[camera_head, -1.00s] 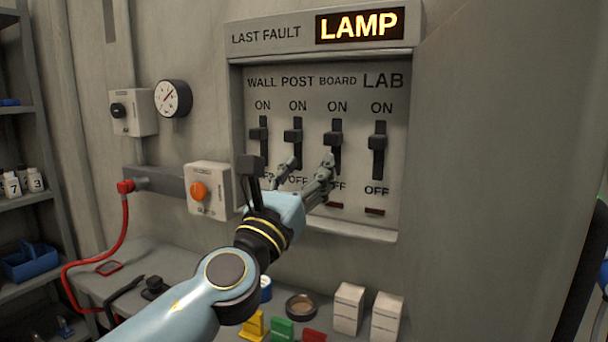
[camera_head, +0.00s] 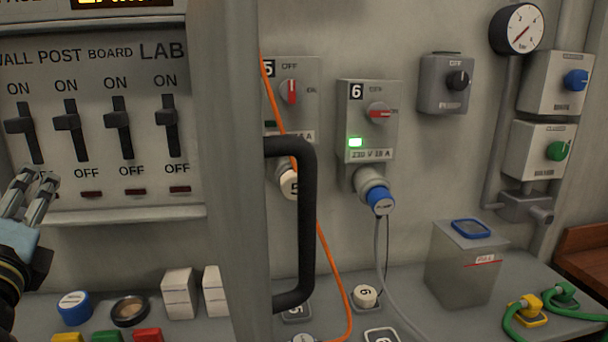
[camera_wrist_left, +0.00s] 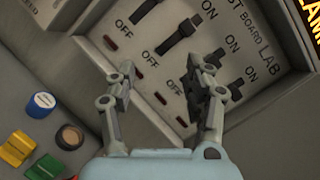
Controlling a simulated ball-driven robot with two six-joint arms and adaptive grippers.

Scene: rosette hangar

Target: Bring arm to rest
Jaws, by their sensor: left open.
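My left gripper (camera_head: 32,192) is at the left edge of the head view, in front of the lower left part of the switch panel (camera_head: 110,212). In the left wrist view its two fingers (camera_wrist_left: 165,90) are spread apart with nothing between them, and the panel lies beyond them. The panel has black lever switches marked WALL, POST, BOARD and LAB. The LAB lever (camera_head: 167,118) and the BOARD lever (camera_head: 118,120) stand toward the ON side. I cannot tell whether the fingers touch the panel. My right gripper is not in view.
A grey door edge with a black handle (camera_head: 308,225) stands right of the panel. Beyond it are socket 6 (camera_head: 370,120) with a blue plug (camera_head: 380,200), an orange cable (camera_head: 320,235), and a grey box (camera_head: 465,265). White boxes (camera_head: 180,295) and coloured blocks lie on the bench below.

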